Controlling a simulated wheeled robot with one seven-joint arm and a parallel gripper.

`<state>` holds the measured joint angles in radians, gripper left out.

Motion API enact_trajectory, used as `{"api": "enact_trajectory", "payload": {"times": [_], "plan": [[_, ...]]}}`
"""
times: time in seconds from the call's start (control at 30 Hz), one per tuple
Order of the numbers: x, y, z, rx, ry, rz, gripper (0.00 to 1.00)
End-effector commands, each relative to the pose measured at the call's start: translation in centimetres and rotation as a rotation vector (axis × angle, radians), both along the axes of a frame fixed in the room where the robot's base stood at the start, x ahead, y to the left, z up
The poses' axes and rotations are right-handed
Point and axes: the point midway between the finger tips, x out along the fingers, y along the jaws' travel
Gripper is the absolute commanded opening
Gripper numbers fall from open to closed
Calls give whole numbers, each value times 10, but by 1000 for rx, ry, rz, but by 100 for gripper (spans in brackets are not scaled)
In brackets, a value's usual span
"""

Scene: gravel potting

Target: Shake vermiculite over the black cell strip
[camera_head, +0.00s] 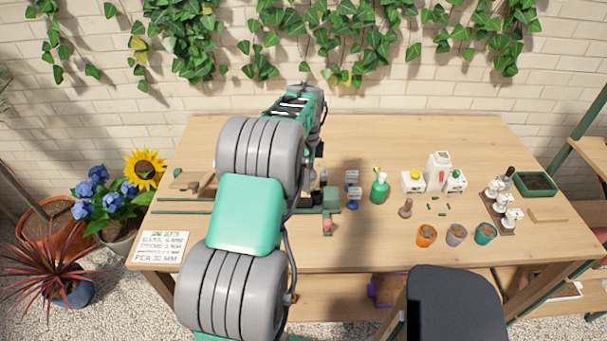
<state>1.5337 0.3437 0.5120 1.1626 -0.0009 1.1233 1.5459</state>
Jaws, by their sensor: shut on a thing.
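My arm rises through the middle of the head view and reaches over the table, with its wrist (318,108) near the back edge. My gripper's fingers and whatever is between them are hidden behind my arm. I cannot make out the black cell strip or a vermiculite container; the table area behind my arm is covered. Green rails (180,212) run along the table at left, and a green block (331,197) with a red part stands just right of my arm.
A written card (160,247) lies front left. The back right tabletop is clear.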

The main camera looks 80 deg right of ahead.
Motion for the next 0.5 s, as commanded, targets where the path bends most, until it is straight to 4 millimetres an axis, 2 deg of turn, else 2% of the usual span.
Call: {"api": "enact_trajectory", "payload": {"times": [0.07,0.33,0.5], "plan": [[-5,-1,0,0,0,0,17],[18,4,1,0,0,2,17],[2,0,1,0,0,-2,17]]}}
